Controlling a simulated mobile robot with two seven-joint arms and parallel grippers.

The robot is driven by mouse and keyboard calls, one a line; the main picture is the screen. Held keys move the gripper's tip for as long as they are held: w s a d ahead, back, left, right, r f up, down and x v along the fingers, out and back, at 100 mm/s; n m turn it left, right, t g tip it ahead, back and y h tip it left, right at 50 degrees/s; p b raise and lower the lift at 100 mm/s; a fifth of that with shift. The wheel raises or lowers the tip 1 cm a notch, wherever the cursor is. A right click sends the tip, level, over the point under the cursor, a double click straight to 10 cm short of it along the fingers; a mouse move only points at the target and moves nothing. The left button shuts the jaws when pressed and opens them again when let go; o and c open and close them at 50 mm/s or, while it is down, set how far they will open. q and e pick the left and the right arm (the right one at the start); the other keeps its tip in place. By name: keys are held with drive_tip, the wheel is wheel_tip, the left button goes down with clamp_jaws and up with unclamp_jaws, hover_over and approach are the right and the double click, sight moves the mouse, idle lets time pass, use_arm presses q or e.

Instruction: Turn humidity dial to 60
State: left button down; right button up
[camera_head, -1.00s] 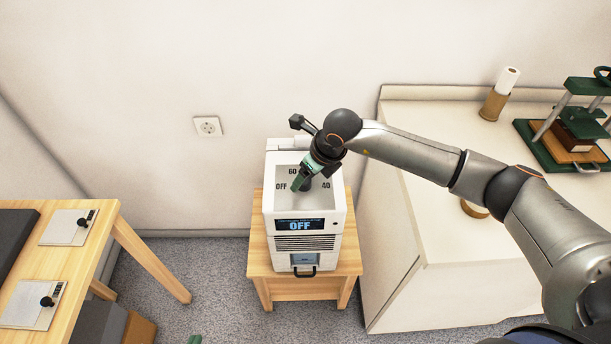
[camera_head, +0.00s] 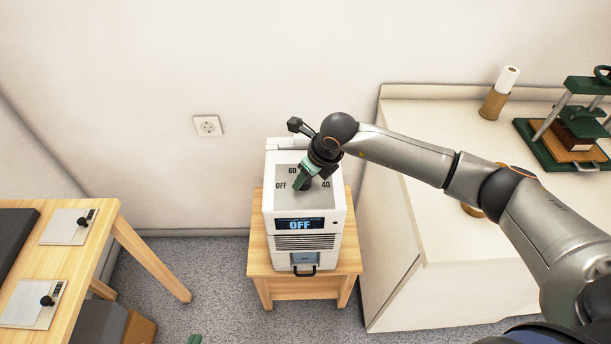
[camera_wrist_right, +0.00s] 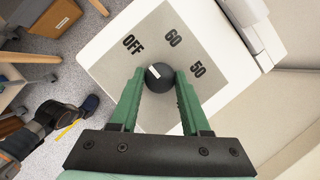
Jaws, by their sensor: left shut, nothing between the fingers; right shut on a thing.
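The humidity dial (camera_wrist_right: 157,79) is a round black knob with a white mark on the grey top panel of a white box-shaped unit (camera_head: 285,250). The white mark points toward OFF. Labels OFF, 60 and 50 show in the right wrist view, and 40 in the head view. The blue display (camera_head: 300,225) reads OFF. My right gripper (camera_wrist_right: 155,88) has its green fingers shut on the dial, one on each side. In the head view it hides most of the dial. Only a green tip of my left gripper (camera_head: 195,339) shows at the bottom edge; it is shut and empty.
The unit stands on a small wooden table (camera_head: 257,258). A white counter (camera_head: 430,150) on the right carries a green press (camera_head: 575,125) and a paper roll (camera_head: 499,93). A wooden table (camera_head: 95,240) stands on the left. Grey floor lies between.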

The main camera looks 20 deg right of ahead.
clamp_jaws()
drive_tip(key=shift+m, duration=0.3)
drive_tip(key=m+h+b, duration=0.1)
drive_tip(key=m, duration=0.1)
drive_tip(key=shift+a+m+t, duration=0.15)
drive_tip(key=shift+m+t, duration=0.15)
drive_tip(key=shift+m, duration=0.1)
drive_tip(key=m+h+b, duration=0.2)
drive_tip(key=m, duration=0.3)
drive_tip(key=shift+a, duration=0.15)
drive_tip(key=shift+m+h+b, duration=0.7)
drive_tip(key=shift+m+b, duration=0.2)
drive_tip(key=shift+m, duration=0.6)
drive_tip(key=shift+r+m, duration=0.1)
drive_tip(key=shift+m, duration=0.2)
